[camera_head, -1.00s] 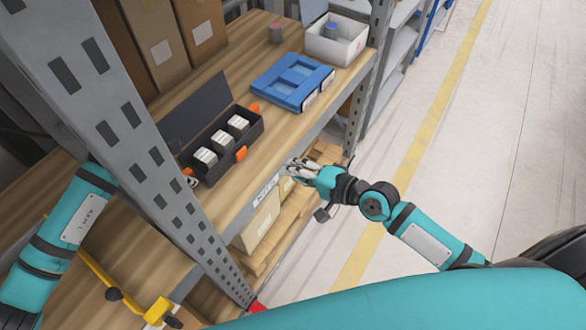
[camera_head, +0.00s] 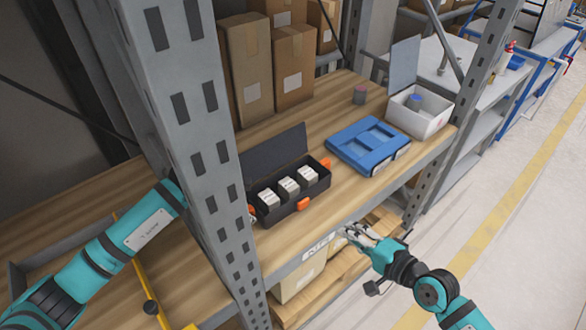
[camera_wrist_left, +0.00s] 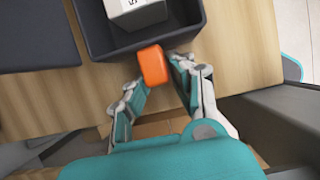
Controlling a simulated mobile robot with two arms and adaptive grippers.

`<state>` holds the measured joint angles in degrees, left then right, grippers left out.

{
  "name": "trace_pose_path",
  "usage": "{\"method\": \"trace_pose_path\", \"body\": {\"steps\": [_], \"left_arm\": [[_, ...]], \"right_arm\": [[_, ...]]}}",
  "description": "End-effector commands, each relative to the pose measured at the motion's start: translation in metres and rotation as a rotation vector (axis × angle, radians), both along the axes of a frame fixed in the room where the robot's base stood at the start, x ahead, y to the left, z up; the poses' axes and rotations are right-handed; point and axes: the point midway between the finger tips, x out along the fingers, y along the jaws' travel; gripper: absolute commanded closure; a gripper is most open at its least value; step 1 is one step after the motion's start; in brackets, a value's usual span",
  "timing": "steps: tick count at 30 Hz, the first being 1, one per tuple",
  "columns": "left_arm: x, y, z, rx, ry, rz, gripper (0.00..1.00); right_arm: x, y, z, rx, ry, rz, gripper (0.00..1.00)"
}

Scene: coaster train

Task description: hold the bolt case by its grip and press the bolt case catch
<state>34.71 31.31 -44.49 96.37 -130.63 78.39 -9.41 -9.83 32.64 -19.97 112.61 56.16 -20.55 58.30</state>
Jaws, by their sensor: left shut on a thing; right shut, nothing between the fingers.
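The dark bolt case (camera_head: 290,212) stands on the wooden shelf with its lid (camera_head: 273,150) raised at the back. It holds 3 pale boxes (camera_head: 289,187). Orange tabs show on its front (camera_head: 303,204) and right end (camera_head: 326,163); which is the catch I cannot tell. In the left wrist view an orange grip (camera_wrist_left: 153,66) juts from the case (camera_wrist_left: 185,35), and my left gripper (camera_wrist_left: 155,80) is shut on it. In the head view the post hides most of that gripper. My right gripper (camera_head: 347,232) is shut and empty, in front of the shelf edge, apart from the case.
A grey perforated post (camera_head: 190,130) stands between my left arm and the case. Cardboard boxes (camera_head: 248,70) are behind. Bare shelf lies before the blue case.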

Motion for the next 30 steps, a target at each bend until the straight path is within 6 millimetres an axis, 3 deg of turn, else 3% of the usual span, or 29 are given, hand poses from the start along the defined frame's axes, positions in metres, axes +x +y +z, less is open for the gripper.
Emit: {"method": "trace_pose_path", "body": {"steps": [5, 6, 12, 23, 30], "left_arm": [[-0.001, 0.001, -0.001, 0.003, 0.003, -0.001, 1.00], [-0.001, 0.001, -0.001, 0.003, 0.003, -0.001, 0.77], [0.000, 0.000, -0.001, 0.001, 0.002, 0.000, 0.51], [-0.001, 0.002, 0.006, 0.000, -0.002, -0.001, 0.51], [-0.010, 0.015, 0.046, 0.000, -0.005, 0.001, 0.51]], "right_arm": [[0.000, 0.000, 0.000, 0.000, 0.000, 0.000, 1.00], [0.000, 0.000, 0.000, 0.000, 0.000, 0.000, 1.00], [0.000, 0.000, 0.000, 0.000, 0.000, 0.000, 1.00], [0.000, 0.000, 0.000, 0.000, 0.000, 0.000, 1.00], [0.000, 0.000, 0.000, 0.000, 0.000, 0.000, 1.00]]}}
